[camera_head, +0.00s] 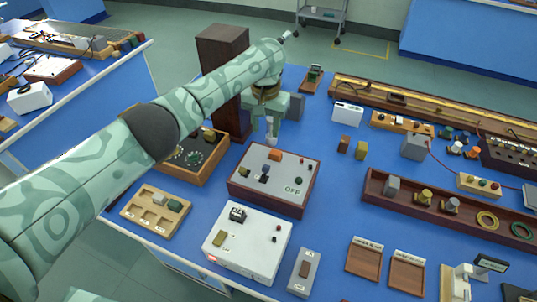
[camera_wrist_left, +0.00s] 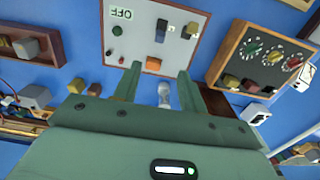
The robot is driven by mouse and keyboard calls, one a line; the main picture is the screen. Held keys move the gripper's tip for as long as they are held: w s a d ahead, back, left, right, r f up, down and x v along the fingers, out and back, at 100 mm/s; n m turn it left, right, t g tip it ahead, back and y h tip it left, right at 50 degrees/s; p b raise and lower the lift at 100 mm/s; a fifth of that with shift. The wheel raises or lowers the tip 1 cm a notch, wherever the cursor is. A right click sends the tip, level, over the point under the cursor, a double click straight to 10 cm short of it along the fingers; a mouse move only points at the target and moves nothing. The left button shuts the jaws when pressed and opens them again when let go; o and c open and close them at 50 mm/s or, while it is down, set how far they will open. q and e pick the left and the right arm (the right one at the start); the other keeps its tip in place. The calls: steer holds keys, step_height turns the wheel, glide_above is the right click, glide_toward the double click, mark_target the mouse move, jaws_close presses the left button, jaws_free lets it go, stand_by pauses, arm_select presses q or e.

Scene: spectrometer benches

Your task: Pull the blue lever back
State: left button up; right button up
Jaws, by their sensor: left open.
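A control box (camera_head: 249,187) with a light grey panel and dark red sides stands near the middle of the bench. On its panel is a small dark blue piece (camera_head: 264,169), likely the blue lever; it also shows in the left wrist view (camera_wrist_left: 161,29). An orange piece (camera_head: 275,155) is near the panel's back edge, and OFF is printed at the front right. My left gripper (camera_head: 264,131) is open, pointing down just behind the box. In the left wrist view, a pale knob-like piece (camera_wrist_left: 164,92) shows between its fingers (camera_wrist_left: 160,72); I cannot tell whether they touch it.
A wooden tray with dials (camera_head: 215,163) stands left of the box. A white box (camera_head: 250,254) and a wooden block holder (camera_head: 137,218) are in front. A dark pillar (camera_head: 222,45) rises behind my left arm. A long dark rack (camera_head: 375,189) lies right; blue bench shows between.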

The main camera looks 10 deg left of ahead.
arm_select(q)
steer(key=b, duration=0.4)
glide_above(266, 166)
step_height(266, 166, down, 8)
steer(key=shift+s+r, duration=0.1)
steer(key=shift+s, duration=0.05)
step_height(266, 166, down, 7)
steer(key=b, duration=0.3)
steer(key=shift+f+b, duration=0.35)
steer(key=shift+f, duration=0.2)
arm_select(e)
step_height(266, 166, down, 8)
steer(key=s, duration=0.2)
steer(key=shift+s, duration=0.2)
